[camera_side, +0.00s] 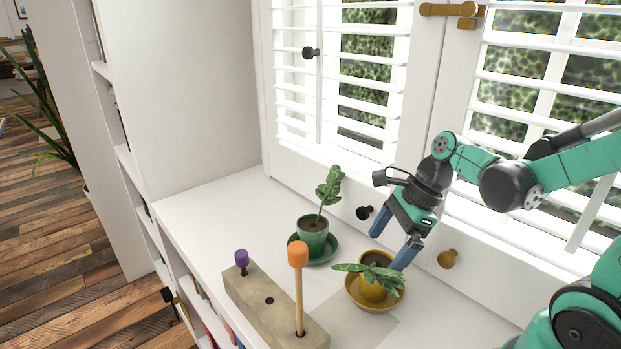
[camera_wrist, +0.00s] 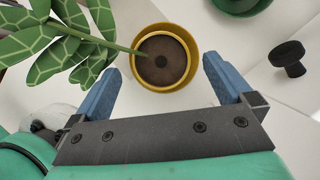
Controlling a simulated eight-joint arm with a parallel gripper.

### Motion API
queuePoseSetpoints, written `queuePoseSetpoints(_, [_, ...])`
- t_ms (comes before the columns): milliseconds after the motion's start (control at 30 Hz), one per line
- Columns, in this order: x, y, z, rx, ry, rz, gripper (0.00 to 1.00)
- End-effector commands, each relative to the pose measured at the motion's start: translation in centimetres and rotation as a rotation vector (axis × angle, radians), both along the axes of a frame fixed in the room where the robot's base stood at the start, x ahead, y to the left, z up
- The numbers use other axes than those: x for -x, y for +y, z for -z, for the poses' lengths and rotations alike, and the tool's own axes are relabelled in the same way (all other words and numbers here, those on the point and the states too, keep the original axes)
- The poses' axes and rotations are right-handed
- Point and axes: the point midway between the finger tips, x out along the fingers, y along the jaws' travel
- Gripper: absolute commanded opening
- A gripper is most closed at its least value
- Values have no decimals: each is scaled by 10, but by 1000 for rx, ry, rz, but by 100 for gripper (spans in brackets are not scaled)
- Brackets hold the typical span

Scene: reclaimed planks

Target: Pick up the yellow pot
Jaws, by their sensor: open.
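The yellow pot (camera_side: 372,291) stands upright on a yellow saucer (camera_side: 375,306) on the white counter, and holds dark soil and a leafy plant (camera_side: 375,273). My gripper (camera_side: 389,249) is above and beside the pot in the side view, its blue fingers spread apart and empty. In the wrist view the pot (camera_wrist: 140,77) lies ahead of the gap between the fingers of my gripper (camera_wrist: 161,76), a bit left of its middle. The plant's stem and large leaves (camera_wrist: 62,40) reach across to the left, near the left finger. The pot's lower part is partly hidden by leaves.
A green pot with a plant (camera_side: 312,234) stands on a green saucer behind and left. A wooden block (camera_side: 262,303) with an orange-topped peg (camera_side: 298,280) and a purple peg (camera_side: 242,260) is at front left. White shutters and knobs (camera_side: 448,259) are close behind.

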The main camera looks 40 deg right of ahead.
Motion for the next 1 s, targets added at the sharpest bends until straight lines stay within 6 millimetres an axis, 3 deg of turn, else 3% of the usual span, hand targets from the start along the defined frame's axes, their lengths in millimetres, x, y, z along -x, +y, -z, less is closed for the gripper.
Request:
queuePoseSetpoints(400, [-6, 8, 41, 0, 0, -2, 100])
queuePoseSetpoints(767, [-6, 10, 47, 0, 0, -1, 100])
queuePoseSetpoints(833, [-6, 10, 47, 0, 0, -1, 89])
queuePoseSetpoints(1000, [-7, 10, 47, 0, 0, -1, 40])
